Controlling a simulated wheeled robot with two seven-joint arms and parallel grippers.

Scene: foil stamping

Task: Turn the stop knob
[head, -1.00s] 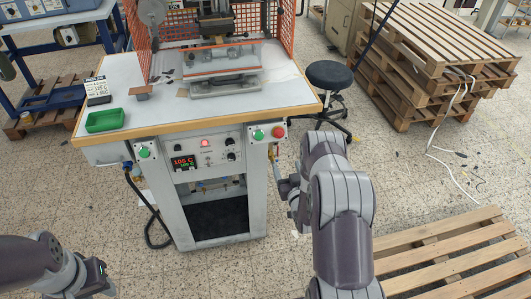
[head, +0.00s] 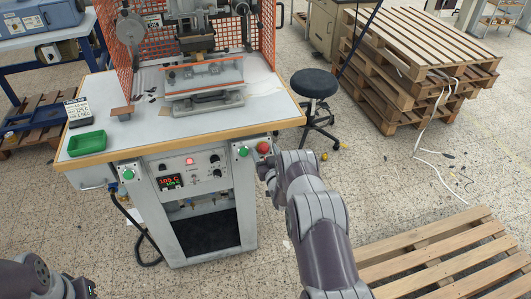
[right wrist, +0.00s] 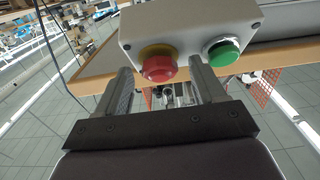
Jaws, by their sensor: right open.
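The red stop knob (head: 263,148) sits on a grey control box at the right end of the press table's front edge. It also shows in the right wrist view (right wrist: 158,66), on a yellow collar. My right gripper (head: 266,167) is just below and in front of the knob. In the right wrist view its open fingers (right wrist: 161,76) point at the knob, one on each side of it, with nothing visible held. Contact with the knob cannot be told. My left gripper (head: 82,288) is partly in view at the bottom left, and its jaws are not clear.
A green button (head: 243,151) sits beside the knob, close to one right finger in the wrist view (right wrist: 223,52). The wooden table edge (head: 200,145) lies just above. A black stool (head: 314,83) and stacked pallets (head: 400,70) stand to the right. Another pallet (head: 440,250) lies lower right.

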